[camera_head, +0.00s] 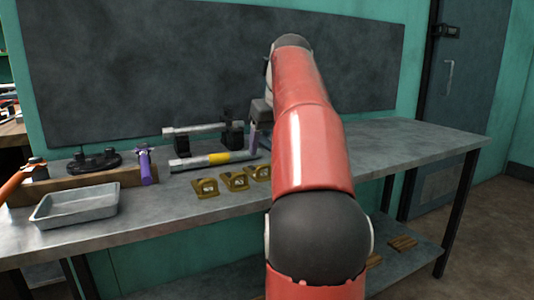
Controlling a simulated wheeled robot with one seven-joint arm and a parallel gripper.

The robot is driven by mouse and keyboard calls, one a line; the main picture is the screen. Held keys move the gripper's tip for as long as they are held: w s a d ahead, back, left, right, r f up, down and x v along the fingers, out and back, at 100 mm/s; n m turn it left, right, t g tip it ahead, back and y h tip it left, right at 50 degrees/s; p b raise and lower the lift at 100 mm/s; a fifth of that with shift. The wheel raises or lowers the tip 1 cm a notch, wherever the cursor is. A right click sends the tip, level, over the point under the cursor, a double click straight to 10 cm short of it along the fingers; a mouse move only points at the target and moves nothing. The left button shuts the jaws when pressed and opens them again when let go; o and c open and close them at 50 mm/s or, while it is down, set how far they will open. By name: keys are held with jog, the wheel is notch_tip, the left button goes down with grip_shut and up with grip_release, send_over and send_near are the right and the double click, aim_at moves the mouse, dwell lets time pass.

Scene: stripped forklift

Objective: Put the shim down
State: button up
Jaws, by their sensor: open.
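Three brass-coloured shims lie in a row on the metal workbench (410,139). The left shim (206,188), middle shim (235,181) and right shim (262,173) each have a notch and a small dark label. The right one is partly hidden by my red arm. My gripper (254,143) is behind the arm, above the bench and beyond the right shim. It is open, and I see no shim in it. Its fingertips are small and partly covered, and the bench just behind the arm is hidden.
A rod (193,129) rests on dark supports, with a yellow-banded bar (193,162) in front. A grey tray (75,216) and purple-handled tool (146,167) are at left. The right bench top is clear. A dark board (120,60) stands behind.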

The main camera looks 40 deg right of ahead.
jog(key=shift+p+v, duration=0.45)
jog(key=shift+v, duration=1.45)
jog(key=s+a+f+n, duration=0.1)
jog(key=a+f, duration=0.3)
jog(key=a, duration=0.4)
jog(key=s+a+f, duration=0.2)
jog(key=a+f, duration=0.1)
jog(key=a, duration=0.6)
jog(key=s+a+f, duration=0.3)
jog(key=s+f, duration=0.1)
jog(key=f, duration=0.2)
jog(key=s+a+f+n, duration=0.1)
jog(key=s+a+f, duration=0.3)
jog(key=f, duration=0.3)
jog(key=s+a+f+t+y, duration=0.1)
jog(key=s+a+f, duration=0.3)
jog(key=s+f, duration=0.1)
jog(key=shift+a+f+n, duration=0.2)
jog(key=shift+f+n, duration=0.2)
jog(key=shift+f, duration=0.45)
